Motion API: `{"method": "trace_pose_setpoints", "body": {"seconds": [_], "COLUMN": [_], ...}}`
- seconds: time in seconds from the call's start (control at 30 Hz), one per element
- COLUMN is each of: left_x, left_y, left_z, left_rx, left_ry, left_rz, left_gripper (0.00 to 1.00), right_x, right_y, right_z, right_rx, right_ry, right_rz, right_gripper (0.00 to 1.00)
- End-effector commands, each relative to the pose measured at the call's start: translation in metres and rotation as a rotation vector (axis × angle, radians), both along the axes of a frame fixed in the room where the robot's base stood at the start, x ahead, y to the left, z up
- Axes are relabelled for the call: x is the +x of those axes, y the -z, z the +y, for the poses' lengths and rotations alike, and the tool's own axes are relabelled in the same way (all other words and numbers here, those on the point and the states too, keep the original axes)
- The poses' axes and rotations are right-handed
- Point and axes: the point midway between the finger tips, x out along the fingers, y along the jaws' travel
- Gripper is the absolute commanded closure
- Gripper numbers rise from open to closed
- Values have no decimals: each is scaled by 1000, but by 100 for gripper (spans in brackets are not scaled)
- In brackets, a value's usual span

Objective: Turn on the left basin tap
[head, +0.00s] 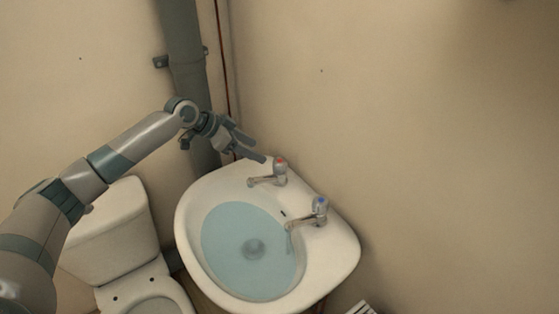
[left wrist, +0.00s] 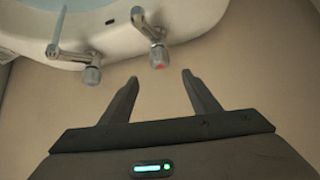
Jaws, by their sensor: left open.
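The left basin tap (head: 280,170) has a chrome body and a red-marked head. It stands on the back rim of the white basin (head: 340,250). In the left wrist view its red-marked head (left wrist: 158,57) lies just beyond the gap between my fingertips, and no water shows at its spout. My left gripper (head: 259,151) is open and empty, just left of and behind this tap; it also shows in the left wrist view (left wrist: 160,77). My right gripper is not in view.
The blue-marked right tap (head: 320,207) has a thin bluish stream below its spout. Bluish water lies in the bowl. A grey pipe (head: 180,40) runs up the corner behind my left arm. A white toilet (head: 115,230) stands left of the basin. Bare wall lies right.

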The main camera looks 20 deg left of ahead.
Motion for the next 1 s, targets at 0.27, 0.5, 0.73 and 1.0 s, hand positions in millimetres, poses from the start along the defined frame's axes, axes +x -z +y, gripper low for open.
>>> {"method": "trace_pose_setpoints", "body": {"seconds": [0.27,0.5,0.73,1.0], "left_x": [23,42,54,57], "left_y": [34,64,82,89], "left_z": [-29,-51,-64,-67], "left_rx": [-1,-1,-1,1], "left_ry": [0,0,0,0], "left_rz": [3,3,1,1], "left_gripper": [44,44,44,44], "right_x": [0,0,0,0], "right_y": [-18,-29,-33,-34], "right_z": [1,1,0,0], "right_rx": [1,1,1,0], "right_ry": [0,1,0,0], "right_rz": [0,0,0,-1], "right_gripper": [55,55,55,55]}}
